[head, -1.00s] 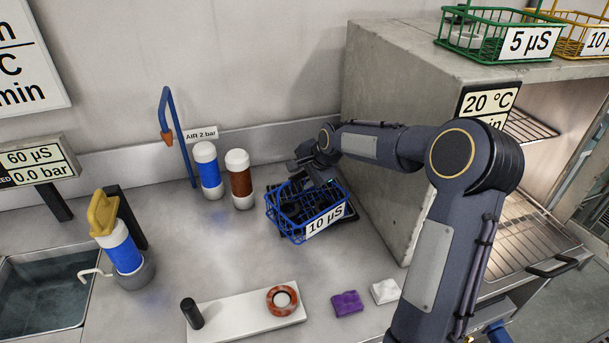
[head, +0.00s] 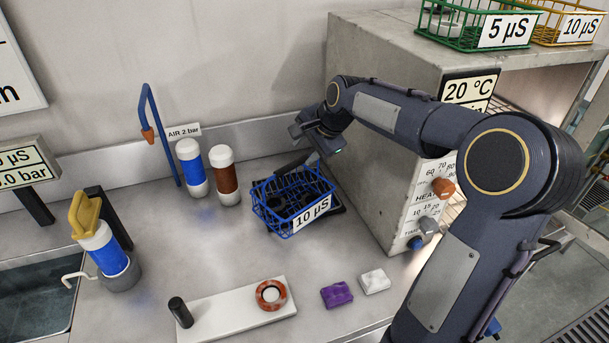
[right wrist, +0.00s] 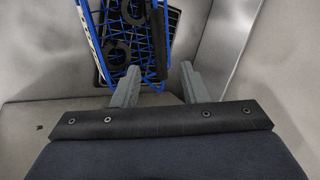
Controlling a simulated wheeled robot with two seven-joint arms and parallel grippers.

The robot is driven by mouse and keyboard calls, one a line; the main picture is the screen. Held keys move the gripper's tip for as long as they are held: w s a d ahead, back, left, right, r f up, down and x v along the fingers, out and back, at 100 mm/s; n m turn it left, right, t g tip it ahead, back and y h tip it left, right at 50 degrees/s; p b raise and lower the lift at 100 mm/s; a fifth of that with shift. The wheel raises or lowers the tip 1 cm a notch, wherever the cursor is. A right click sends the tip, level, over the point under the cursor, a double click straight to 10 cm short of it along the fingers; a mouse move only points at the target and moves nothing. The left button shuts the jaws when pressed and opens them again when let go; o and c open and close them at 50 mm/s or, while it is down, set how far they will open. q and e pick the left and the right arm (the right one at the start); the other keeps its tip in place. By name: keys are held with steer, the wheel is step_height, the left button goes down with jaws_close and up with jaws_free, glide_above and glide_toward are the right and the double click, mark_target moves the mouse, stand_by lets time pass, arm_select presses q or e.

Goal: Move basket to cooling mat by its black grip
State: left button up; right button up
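The blue wire basket (head: 294,205) with a "10 µS" label stands upright on the bench, left of the grey oven, with dark ring-shaped parts inside. It lies at least partly over a black mat (head: 340,195), whose edge shows to its right. The basket's black grip (head: 292,164) is raised above it and shows as a dark bar in the right wrist view (right wrist: 158,40). My right gripper (head: 324,148) is above and behind the basket's right side. In the right wrist view its two grey fingers (right wrist: 160,72) are apart, touching nothing visible. My left gripper is out of view.
The oven (head: 380,130) stands close on the right, with green (head: 470,32) and yellow (head: 570,30) baskets on top. Two bottles (head: 224,175) stand left of the basket. A white board (head: 225,308), purple block (head: 337,294) and white block (head: 375,281) lie in front.

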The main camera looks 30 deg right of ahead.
steer(key=s+a+f+n+y, duration=0.1)
steer(key=s+a+f+n, duration=0.1)
steer(key=s+a+n, duration=0.3)
steer(key=s+a+f+n+y, duration=0.1)
steer(key=s+a+n, duration=0.3)
steer(key=s, duration=1)
steer(key=s+a+f+n+g, duration=0.1)
steer(key=s+a+f+n, duration=0.2)
steer(key=s+a+n, duration=0.2)
steer(key=s+a, duration=0.2)
steer(key=s, duration=0.2)
steer(key=shift+s+f+n+y, duration=0.25)
steer(key=shift+s+n+y, duration=0.05)
steer(key=shift+s+y, duration=0.1)
steer(key=shift+a, duration=0.1)
